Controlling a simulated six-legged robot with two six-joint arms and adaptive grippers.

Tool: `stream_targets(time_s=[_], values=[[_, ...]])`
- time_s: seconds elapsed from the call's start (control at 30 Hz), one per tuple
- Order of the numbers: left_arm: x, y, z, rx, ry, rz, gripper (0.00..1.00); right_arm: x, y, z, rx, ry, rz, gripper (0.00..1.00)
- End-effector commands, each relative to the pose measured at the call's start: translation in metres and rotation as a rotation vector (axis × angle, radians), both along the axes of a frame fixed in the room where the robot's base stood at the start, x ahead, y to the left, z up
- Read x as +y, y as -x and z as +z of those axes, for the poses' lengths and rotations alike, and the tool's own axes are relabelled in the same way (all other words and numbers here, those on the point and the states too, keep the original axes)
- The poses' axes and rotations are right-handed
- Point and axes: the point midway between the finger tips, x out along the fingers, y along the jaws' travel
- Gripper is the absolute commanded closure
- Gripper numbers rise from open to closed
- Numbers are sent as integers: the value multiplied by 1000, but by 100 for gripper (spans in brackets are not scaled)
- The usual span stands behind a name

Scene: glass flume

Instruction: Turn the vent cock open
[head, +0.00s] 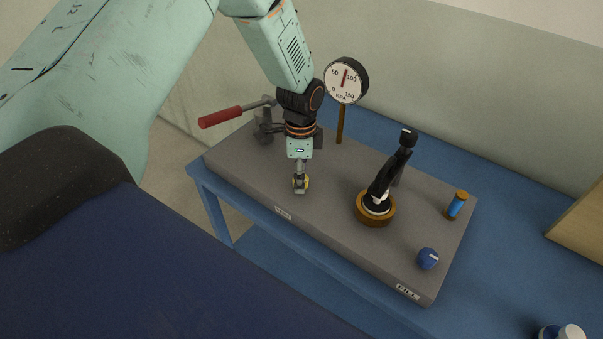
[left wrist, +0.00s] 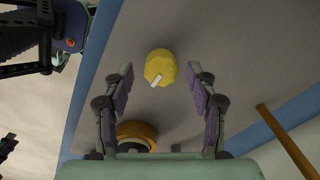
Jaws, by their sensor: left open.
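A yellow knob (head: 306,184), which I take as the vent cock, sits on the grey panel (head: 240,165) near a small front label too small to read. In the left wrist view the yellow knob (left wrist: 160,66) has a white mark on its lower edge. My left gripper (head: 300,178) points down over it and partly hides it in the head view. My right gripper is not in view.
A gauge (head: 346,82) on a brass post stands behind. A red-handled lever (head: 221,117) is left of my gripper. A black handle on a brass ring (head: 375,209), a blue knob (head: 428,259) and a blue cylinder (head: 456,206) stand to the right.

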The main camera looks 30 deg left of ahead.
Motion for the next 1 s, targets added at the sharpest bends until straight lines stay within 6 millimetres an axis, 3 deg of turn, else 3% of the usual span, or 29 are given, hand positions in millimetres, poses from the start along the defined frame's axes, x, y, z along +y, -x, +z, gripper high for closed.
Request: stream_targets(time_s=[0.37,1.0], values=[[0,-3,-7,-1,0,1,42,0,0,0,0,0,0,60],[0,-3,-7,0,0,1,96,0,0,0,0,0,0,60]])
